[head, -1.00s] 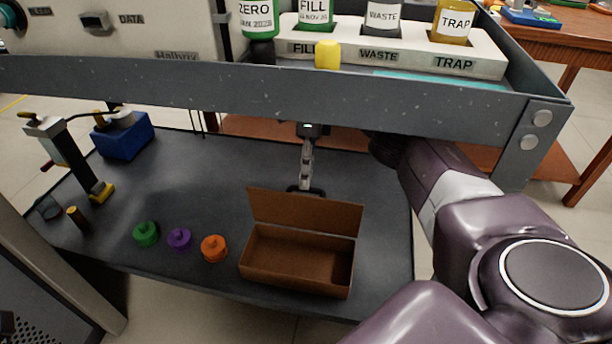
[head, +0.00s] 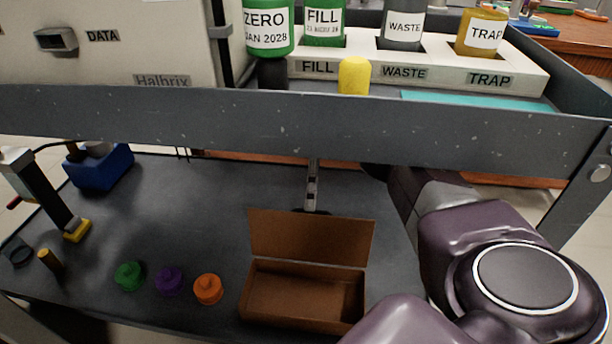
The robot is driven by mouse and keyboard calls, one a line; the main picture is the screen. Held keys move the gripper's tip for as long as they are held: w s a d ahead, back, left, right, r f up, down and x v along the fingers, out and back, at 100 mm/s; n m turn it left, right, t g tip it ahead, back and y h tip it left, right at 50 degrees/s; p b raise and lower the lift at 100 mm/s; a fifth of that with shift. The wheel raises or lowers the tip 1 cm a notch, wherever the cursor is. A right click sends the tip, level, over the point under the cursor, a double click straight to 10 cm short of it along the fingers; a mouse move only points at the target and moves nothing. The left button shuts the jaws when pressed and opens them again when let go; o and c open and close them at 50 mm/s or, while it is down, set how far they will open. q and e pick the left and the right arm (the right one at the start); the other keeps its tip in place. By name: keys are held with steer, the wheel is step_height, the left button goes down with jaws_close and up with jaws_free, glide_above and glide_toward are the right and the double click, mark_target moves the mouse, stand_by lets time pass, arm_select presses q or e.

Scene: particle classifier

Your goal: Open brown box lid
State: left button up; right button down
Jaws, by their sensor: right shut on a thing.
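The brown box (head: 302,293) stands on the dark lower shelf, and its empty inside shows. Its lid (head: 311,238) stands raised at the back edge, roughly upright. My right gripper (head: 312,206) is at the top edge of the lid, mostly behind it, and is shut on it. The fingertips are largely hidden by the lid, and the shelf beam covers the upper part of the gripper. My left gripper is not in view.
A grey beam (head: 300,125) of the upper shelf crosses above the box. Green (head: 129,276), purple (head: 168,281) and orange (head: 208,289) pieces lie left of the box. A blue block (head: 100,168) and a lever device (head: 50,195) stand further left. The shelf behind these pieces is clear.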

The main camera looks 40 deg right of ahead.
steer(key=shift+s+a+f, duration=0.1)
steer(key=shift+a+f, duration=0.05)
steer(key=shift+f, duration=0.35)
steer(key=shift+s+a+f, duration=0.1)
steer(key=shift+f, duration=0.4)
steer(key=c, duration=2)
jaws_free()
steer(key=shift+w+f, duration=0.1)
steer(key=shift+f, duration=0.15)
steer(key=shift+o, duration=0.2)
steer(key=shift+d+r, duration=0.1)
steer(key=shift+r, duration=0.05)
steer(key=shift+w+r, duration=0.1)
